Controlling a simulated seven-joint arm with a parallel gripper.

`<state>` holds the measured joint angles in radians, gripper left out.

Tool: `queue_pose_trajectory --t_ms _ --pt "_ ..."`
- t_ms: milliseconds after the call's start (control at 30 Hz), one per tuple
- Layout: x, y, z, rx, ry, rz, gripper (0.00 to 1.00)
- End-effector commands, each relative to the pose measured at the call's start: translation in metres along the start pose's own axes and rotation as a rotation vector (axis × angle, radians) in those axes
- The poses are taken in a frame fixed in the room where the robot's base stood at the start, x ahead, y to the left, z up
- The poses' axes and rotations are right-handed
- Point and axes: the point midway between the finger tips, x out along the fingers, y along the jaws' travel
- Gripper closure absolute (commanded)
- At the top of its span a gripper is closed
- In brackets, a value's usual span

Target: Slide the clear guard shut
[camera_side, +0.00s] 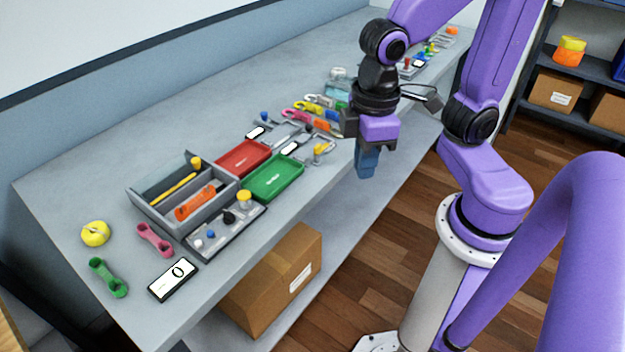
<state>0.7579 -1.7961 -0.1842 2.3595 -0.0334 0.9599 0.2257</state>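I cannot make out the clear guard for certain at this size. A grey panel (225,232) with several knobs lies near the front edge of the bench, and no see-through cover shows clearly on it. A small grey fixture (287,132) behind the trays has a pale flat top that I cannot identify. My gripper (367,172) points down at the bench's front edge, right of the trays and apart from the panel. Its blue lower end shows as one narrow block, so I cannot tell whether its fingers are open or shut.
A red tray (243,158) and a green tray (273,177) lie beside a grey divided box (150,205) holding tools. Several coloured straps (305,117) lie behind my gripper. A yellow tape roll (95,233), pink and green pieces and a meter (173,280) lie at the left end.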

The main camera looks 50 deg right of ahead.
Motion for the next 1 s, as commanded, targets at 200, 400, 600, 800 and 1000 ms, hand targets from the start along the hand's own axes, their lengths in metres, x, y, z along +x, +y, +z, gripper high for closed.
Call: queue_pose_trajectory --t_ms 200,400,600,800,1000 --pt "0.008 -0.009 0.047 -0.219 0.018 -0.027 0.92" --pt "0.01 -0.011 0.056 -0.27 0.022 -0.033 1.0" --pt "0.005 -0.009 0.032 -0.239 0.035 -0.035 1.0" --pt "-0.008 0.007 -0.053 -0.13 0.084 -0.04 1.0" --pt "-0.013 0.045 -0.147 -0.008 0.145 -0.036 1.0"
